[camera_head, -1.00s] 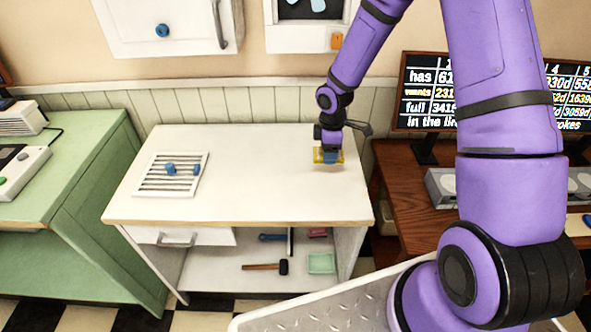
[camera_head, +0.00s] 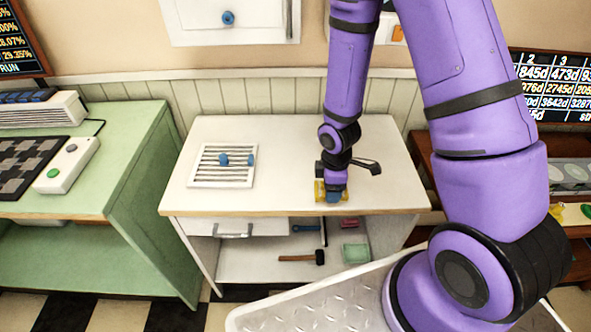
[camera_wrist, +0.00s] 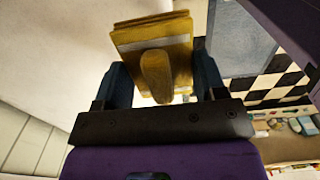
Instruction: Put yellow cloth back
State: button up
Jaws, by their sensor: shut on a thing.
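The yellow cloth (camera_head: 320,192) is a folded stack between the fingers of my gripper (camera_head: 333,194), close to the white counter's top toward its right side. In the wrist view the folded cloth (camera_wrist: 152,45) shows its layered edges, and the blue fingers of my gripper (camera_wrist: 160,85) are shut on it from both sides. I cannot tell whether the cloth touches the counter (camera_head: 285,185).
A white slatted rack (camera_head: 222,178) with blue knobs lies on the counter's left. A green bench (camera_head: 115,165) stands left. The counter's middle is clear.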

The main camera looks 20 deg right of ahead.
send_over(303, 174)
jog(key=shift+f, duration=2.4)
jog(key=shift+f, duration=0.1)
jog(key=o, duration=1)
jog(key=shift+o, duration=0.2)
